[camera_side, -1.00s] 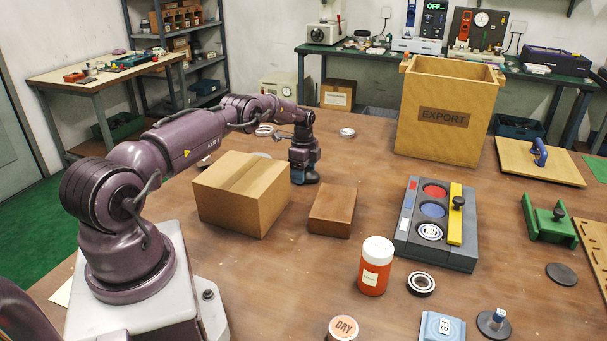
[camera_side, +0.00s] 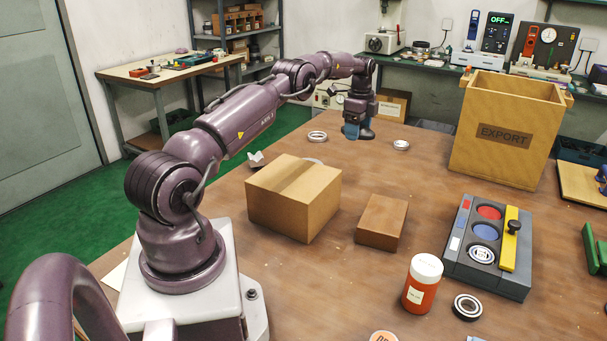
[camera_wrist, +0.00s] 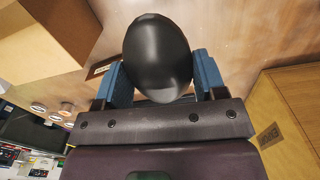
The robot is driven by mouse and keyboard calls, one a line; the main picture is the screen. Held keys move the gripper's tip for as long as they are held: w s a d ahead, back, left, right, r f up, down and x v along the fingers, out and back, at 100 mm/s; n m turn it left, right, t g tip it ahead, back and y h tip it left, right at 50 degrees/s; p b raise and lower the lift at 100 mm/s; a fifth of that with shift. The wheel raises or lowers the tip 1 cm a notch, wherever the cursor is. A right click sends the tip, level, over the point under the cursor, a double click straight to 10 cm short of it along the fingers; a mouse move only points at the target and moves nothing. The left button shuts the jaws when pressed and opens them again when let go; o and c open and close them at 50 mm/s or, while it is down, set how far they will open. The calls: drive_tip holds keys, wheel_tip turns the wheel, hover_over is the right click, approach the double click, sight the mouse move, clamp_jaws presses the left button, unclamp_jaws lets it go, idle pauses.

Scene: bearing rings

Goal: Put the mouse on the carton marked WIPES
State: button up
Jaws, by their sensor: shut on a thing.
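My gripper (camera_side: 358,132) is above the far part of the table, behind the cardboard carton. In the wrist view its blue fingers (camera_wrist: 162,85) are shut on the black mouse (camera_wrist: 158,58), one finger on each side. In the side view the mouse shows only as a dark shape under the fingers. The closed cardboard carton (camera_side: 275,208) stands on the table in front of my gripper. The word WIPES is not readable on any box. The carton's sides seen in the side view look plain.
A small brown box (camera_side: 382,222) lies right of the carton. The tall crate marked EXPORT (camera_side: 500,158) stands at back right. A grey tray with a yellow bar (camera_side: 488,245), an orange-red jar (camera_side: 421,285) and loose rings (camera_side: 467,307) are on the right.

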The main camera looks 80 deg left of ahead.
drive_tip(key=s+d+r, duration=0.3)
drive_tip(key=s+r, duration=0.3)
drive_tip(key=r, duration=0.2)
drive_tip(key=s+d+r, duration=0.3)
drive_tip(key=s+r, duration=0.4)
drive_tip(key=r, duration=0.1)
drive_tip(key=s+d+f+n, duration=0.1)
drive_tip(key=s+d+f, duration=0.2)
drive_tip(key=s+d, duration=0.45)
drive_tip(key=s+d+f, duration=0.4)
drive_tip(key=s+d, duration=0.3)
drive_tip(key=s, duration=0.1)
hover_over(294, 176)
wheel_tip(294, 176, down, 9)
drive_tip(key=shift+d+f, duration=0.1)
drive_tip(key=shift+w+a+f, duration=0.1)
drive_tip(key=shift+a+f, duration=0.1)
drive_tip(key=shift+f, duration=1.6)
drive_tip(key=shift+f, duration=0.1)
